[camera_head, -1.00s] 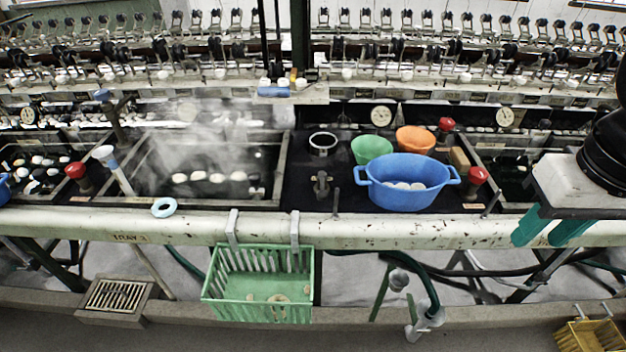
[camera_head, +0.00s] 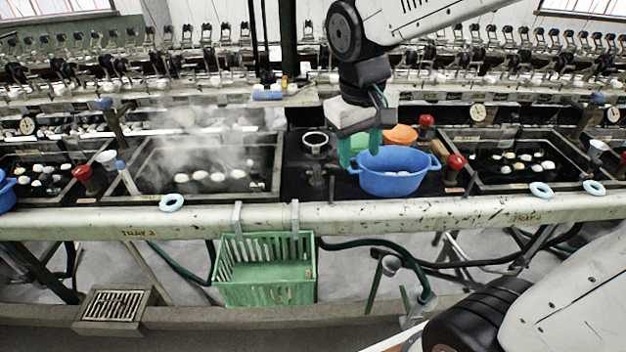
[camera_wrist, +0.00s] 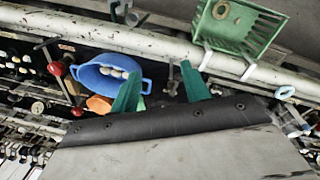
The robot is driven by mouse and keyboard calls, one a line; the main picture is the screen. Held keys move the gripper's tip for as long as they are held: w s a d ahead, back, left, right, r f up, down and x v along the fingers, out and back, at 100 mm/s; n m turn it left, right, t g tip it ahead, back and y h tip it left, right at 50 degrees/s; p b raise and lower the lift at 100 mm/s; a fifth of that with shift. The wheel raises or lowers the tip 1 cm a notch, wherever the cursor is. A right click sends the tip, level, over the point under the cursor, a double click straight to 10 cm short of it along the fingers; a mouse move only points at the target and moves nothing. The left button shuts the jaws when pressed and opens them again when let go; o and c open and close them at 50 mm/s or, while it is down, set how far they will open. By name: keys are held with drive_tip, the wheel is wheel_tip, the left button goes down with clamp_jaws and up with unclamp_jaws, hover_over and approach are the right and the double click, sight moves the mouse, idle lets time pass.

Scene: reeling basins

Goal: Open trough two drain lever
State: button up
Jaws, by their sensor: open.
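My gripper (camera_head: 360,158) hangs over the dark panel between two troughs, its green fingers apart and empty, beside the blue basin (camera_head: 392,183). In the wrist view, my gripper (camera_wrist: 160,68) has a small upright dark lever (camera_wrist: 171,69) between and beyond its fingertips. This lever (camera_head: 332,188) stands near the panel's front edge in the head view, apart from the fingers. A dark valve-like fitting (camera_head: 316,180) sits just behind it. A similar thin lever (camera_head: 470,184) stands farther right. I cannot tell from the labels which lever belongs to trough two.
The steaming trough (camera_head: 215,190) is left of the panel; another trough (camera_head: 505,186) is to the right. Red knobs (camera_head: 455,162) and an orange bowl (camera_head: 401,135) are near the basin. A green basket (camera_head: 265,285) hangs from the front rail (camera_head: 400,213).

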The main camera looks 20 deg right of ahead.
drive_tip(key=n, duration=0.2)
approach(318, 180)
drive_tip(key=f, duration=0.2)
drive_tip(key=shift+h, duration=0.4)
drive_tip(key=x, duration=0.7)
drive_tip(key=shift+a+f, duration=0.2)
drive_tip(key=shift+a, duration=0.05)
clamp_jaws()
